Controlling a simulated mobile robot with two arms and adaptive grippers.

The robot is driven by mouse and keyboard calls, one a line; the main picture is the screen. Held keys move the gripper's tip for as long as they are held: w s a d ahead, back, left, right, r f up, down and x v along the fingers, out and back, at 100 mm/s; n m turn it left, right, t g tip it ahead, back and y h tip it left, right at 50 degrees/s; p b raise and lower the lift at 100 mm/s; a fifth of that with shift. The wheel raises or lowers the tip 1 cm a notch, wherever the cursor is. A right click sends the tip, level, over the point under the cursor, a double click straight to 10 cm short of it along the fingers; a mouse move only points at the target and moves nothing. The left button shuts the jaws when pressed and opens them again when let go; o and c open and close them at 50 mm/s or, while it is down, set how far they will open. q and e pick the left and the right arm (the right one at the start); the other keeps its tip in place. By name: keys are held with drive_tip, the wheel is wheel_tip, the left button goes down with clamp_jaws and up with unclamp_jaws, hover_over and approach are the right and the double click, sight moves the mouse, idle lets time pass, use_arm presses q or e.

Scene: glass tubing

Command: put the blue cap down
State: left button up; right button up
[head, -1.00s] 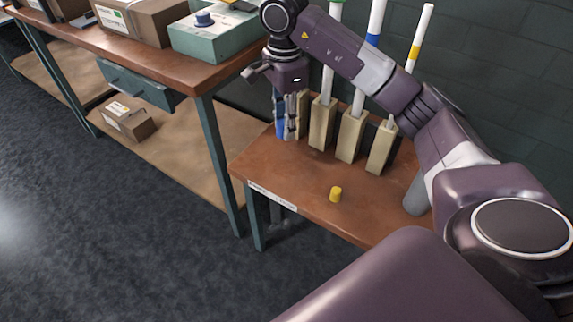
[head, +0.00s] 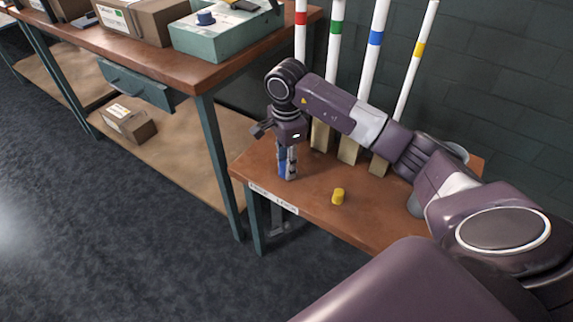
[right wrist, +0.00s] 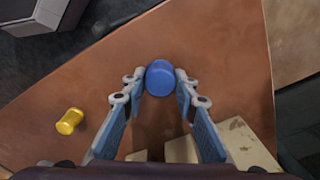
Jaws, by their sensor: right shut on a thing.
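My right gripper (head: 287,174) is low over the small brown table (head: 310,195), near its left corner and in front of the wooden blocks. In the right wrist view, the blue cap (right wrist: 160,78) sits between the fingertips of my right gripper (right wrist: 160,82), which is shut on it. In the head view the fingers largely hide the cap, and I cannot tell whether it touches the table. My left gripper is not in view.
White tubes with red, green, blue (head: 376,38) and yellow bands stand behind, in wooden blocks (head: 348,151). Bare tabletop lies around the gripper. A teal box (head: 225,38) is on the workbench.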

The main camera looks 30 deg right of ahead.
drive_tip(key=o, duration=0.8)
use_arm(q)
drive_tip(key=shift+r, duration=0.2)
use_arm(e)
drive_tip(key=shift+r, duration=0.35)
use_arm(q)
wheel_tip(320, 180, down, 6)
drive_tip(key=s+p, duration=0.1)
drive_tip(key=shift+p, duration=0.35)
use_arm(e)
wheel_tip(320, 180, up, 12)
drive_tip(key=shift+f, duration=0.25)
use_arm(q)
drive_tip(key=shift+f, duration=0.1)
